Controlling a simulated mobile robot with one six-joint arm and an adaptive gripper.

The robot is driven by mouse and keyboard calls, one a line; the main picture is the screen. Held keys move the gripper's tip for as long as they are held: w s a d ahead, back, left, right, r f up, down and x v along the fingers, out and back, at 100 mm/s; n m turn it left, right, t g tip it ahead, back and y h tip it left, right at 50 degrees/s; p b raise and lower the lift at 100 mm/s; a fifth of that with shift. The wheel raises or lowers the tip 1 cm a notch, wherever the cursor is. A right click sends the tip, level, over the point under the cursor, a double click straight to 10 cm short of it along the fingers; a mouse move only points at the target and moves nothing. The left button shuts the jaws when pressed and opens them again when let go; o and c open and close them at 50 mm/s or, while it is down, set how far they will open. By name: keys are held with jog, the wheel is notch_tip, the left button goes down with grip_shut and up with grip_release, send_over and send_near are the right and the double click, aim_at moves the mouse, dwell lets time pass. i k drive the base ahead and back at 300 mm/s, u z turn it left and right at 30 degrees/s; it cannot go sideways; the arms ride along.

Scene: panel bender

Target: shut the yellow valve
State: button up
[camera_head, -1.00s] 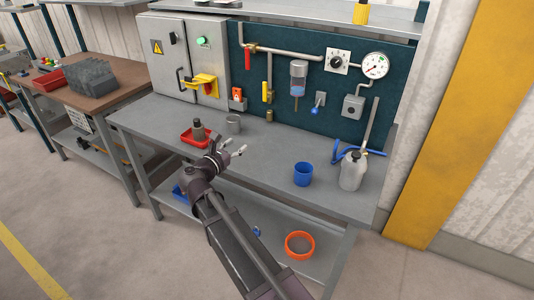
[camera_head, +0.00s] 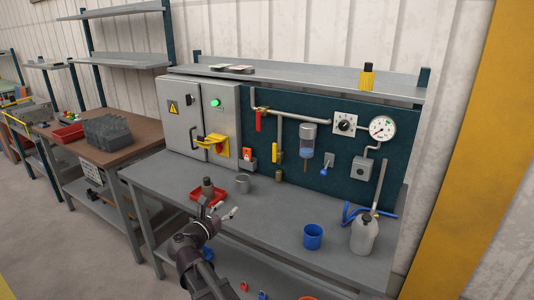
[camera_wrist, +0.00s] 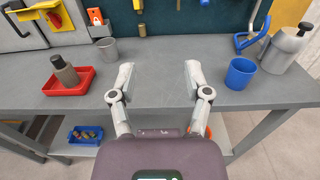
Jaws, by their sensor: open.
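The yellow valve (camera_head: 275,153) has a yellow lever on a vertical pipe, at the middle of the dark teal back panel. Its lever hangs down, roughly in line with the pipe. Its lower end shows at the top edge of the wrist view (camera_wrist: 138,5). My gripper (camera_head: 221,210) is over the front of the grey bench, below and in front of the valve and well apart from it. In the wrist view my gripper (camera_wrist: 153,78) has its two fingers spread wide with nothing between them.
A red tray (camera_head: 208,196) with a grey-brown bottle, a grey mug (camera_head: 242,184), a blue cup (camera_head: 313,236) and a metal can (camera_head: 364,234) stand on the bench. A red lever (camera_head: 258,122) and a clear-and-blue bowl (camera_head: 307,140) flank the valve. The bench middle is clear.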

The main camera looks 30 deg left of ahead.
aim_at(275, 158)
jog(key=u, duration=0.35)
jog(key=i, duration=1.1)
jog(key=z, duration=0.35)
